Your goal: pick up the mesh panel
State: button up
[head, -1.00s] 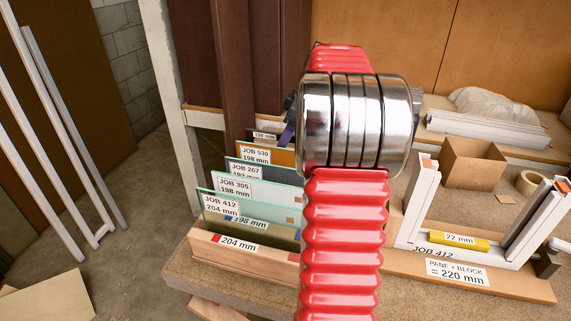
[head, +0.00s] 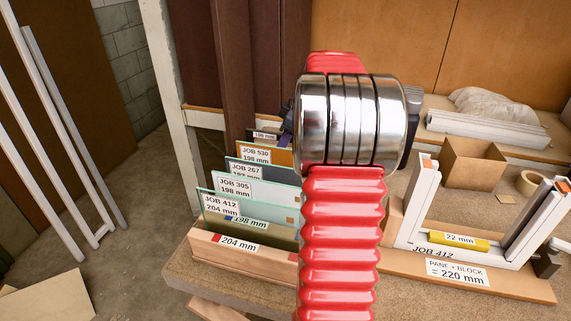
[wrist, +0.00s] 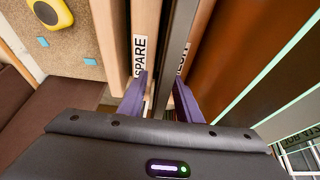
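In the wrist view a thin dark grey panel edge (wrist: 176,45) runs edge-on between the fingers of my gripper (wrist: 160,77). It seems to be the mesh panel; no mesh face shows. A partly hidden label (wrist: 181,62) stands beside it. The purple fingers are apart, one on each side of the dark edge, with a visible gap on the left. I cannot make out the mesh panel there.
Labelled panes (head: 240,187) stand in a wooden rack (head: 232,257) in front of the gripper. A white frame (head: 420,205) with a yellow block (head: 460,241) is on the right. A "SPARE" label (wrist: 139,55) is left of the fingers. A cardboard box (head: 473,165) stands behind.

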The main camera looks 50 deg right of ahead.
jog(key=shift+f, duration=0.25)
jog(key=shift+c, duration=0.7)
grip_shut()
